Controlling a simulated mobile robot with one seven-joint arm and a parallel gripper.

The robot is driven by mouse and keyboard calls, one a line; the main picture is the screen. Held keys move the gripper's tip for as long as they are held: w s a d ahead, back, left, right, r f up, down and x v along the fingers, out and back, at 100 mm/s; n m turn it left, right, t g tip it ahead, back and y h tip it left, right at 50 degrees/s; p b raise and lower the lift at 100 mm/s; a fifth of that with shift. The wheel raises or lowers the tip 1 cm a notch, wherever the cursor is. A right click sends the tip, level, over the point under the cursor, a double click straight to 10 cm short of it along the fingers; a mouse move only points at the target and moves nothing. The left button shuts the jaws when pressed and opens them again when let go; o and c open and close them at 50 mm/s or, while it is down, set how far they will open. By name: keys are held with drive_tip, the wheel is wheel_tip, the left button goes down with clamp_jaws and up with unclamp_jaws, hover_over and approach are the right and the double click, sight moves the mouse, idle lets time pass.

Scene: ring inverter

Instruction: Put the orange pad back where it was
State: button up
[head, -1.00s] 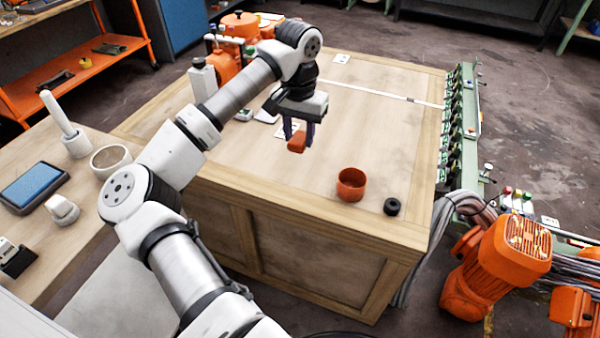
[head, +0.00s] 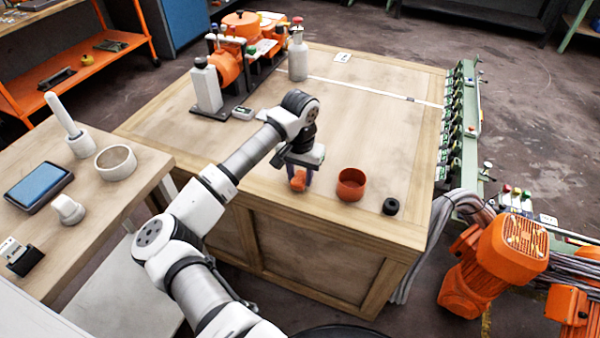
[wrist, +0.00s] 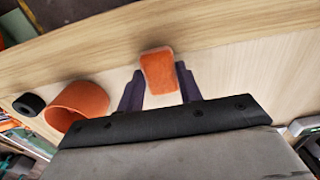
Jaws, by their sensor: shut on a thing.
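The orange pad (head: 298,180) is a small block between the fingers of my gripper (head: 299,178), near the front edge of the wooden table. In the wrist view the pad (wrist: 158,70) sits between the two dark fingertips of my gripper (wrist: 160,85). My gripper is shut on it. Whether the pad touches the tabletop I cannot tell. An open orange cup (head: 351,185) stands just right of my gripper, apart from it. The cup also shows at left in the wrist view (wrist: 77,105).
A black ring (head: 391,206) lies right of the cup near the table's front edge. Grey bottles (head: 206,88) and orange machinery (head: 228,66) stand at the back left. A green rack (head: 455,130) lines the right edge.

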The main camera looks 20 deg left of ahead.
sight(300, 177)
drive_tip(key=shift+f, duration=0.15)
drive_tip(key=o, duration=1)
drive_tip(key=shift+c, duration=0.2)
wheel_tip(300, 177, up, 12)
drive_tip(key=b, duration=0.2)
drive_tip(key=shift+r, duration=0.25)
